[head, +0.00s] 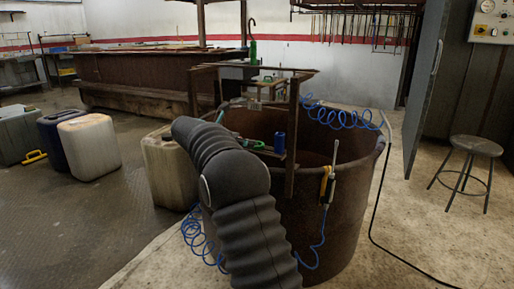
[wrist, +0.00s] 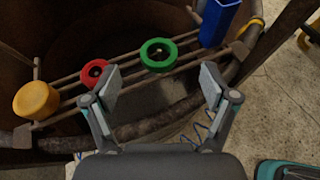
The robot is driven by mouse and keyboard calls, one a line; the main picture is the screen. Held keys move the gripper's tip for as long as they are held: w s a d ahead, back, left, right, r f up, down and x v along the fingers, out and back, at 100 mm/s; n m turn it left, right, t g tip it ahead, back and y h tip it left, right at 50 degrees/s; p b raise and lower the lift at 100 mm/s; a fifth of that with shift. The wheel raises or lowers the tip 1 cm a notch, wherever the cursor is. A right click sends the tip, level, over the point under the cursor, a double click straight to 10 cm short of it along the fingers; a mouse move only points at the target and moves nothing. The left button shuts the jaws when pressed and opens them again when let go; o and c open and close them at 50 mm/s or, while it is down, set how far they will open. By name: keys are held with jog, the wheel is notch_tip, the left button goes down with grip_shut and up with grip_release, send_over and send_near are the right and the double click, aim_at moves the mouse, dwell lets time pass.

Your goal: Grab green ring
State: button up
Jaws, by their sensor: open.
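The green ring (wrist: 158,66) lies on a rack of thin bars across the rusty round tub, in the upper middle of the wrist view. My gripper (wrist: 160,85) is open and empty, its two fingers spread to either side below the ring in the picture. The ring appears ahead of the fingertips, between their lines, and not touched. In the head view a small green patch (head: 255,144) beside my dark arm may be the ring. My gripper is hidden there behind my arm.
A red ring (wrist: 95,69) is close by the left finger. A yellow cylinder (wrist: 36,98) is at the rack's left, a blue block (wrist: 219,22) at its right. The tub (head: 345,200) wall surrounds the rack. Coiled blue hose (head: 340,117) hangs at its rim.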

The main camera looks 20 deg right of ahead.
jog(key=shift+f+x, duration=0.2)
jog(key=shift+x, duration=1.35)
jog(key=shift+f+x, duration=0.15)
jog(key=shift+x, duration=1.4)
jog(key=shift+a, duration=0.25)
jog(key=c, duration=1.3)
